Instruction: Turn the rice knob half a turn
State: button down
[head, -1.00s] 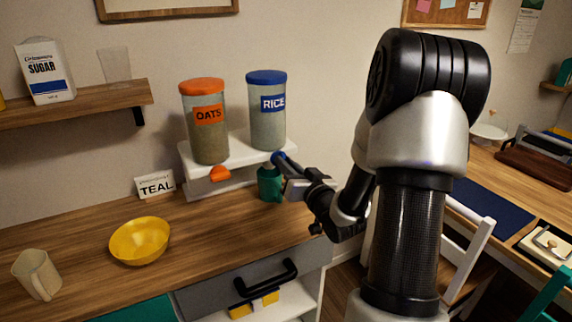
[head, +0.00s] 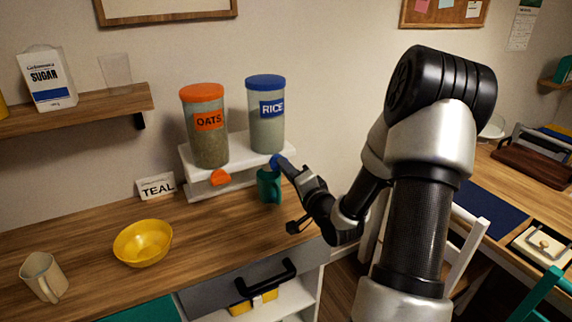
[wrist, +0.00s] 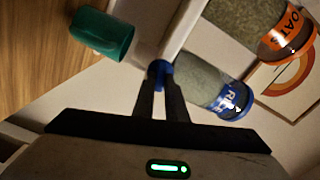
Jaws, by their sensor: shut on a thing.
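The rice dispenser (head: 267,125) is a clear canister with a blue lid and a blue RICE label, on a white stand (head: 239,146). Its blue knob (head: 277,161) sits at the front of the stand under the canister; it also shows in the wrist view (wrist: 159,69). My gripper (head: 284,165) is at the knob, and in the wrist view its two fingers (wrist: 160,82) are shut on it. The fingers hide part of the knob. A teal cup (head: 268,187) stands upright below the knob; it is at upper left in the wrist view (wrist: 101,34).
The oats dispenser (head: 206,135), with its orange knob (head: 221,178), stands left of the rice one. A TEAL card (head: 156,187), a yellow bowl (head: 142,243) and a beige mug (head: 43,276) are on the counter. A drawer handle (head: 266,280) juts out below.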

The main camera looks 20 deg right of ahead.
jog(key=shift+f+m+p, duration=0.1)
jog(key=shift+m+p, duration=0.7)
jog(key=shift+m, duration=1.1)
jog(key=c, duration=1.8)
grip_release()
jog(key=shift+s, duration=0.1)
jog(key=s+p, duration=0.6)
jog(key=s, duration=1.1)
jog(key=shift+s+d+p, duration=0.15)
jog(key=shift+d+p, duration=0.15)
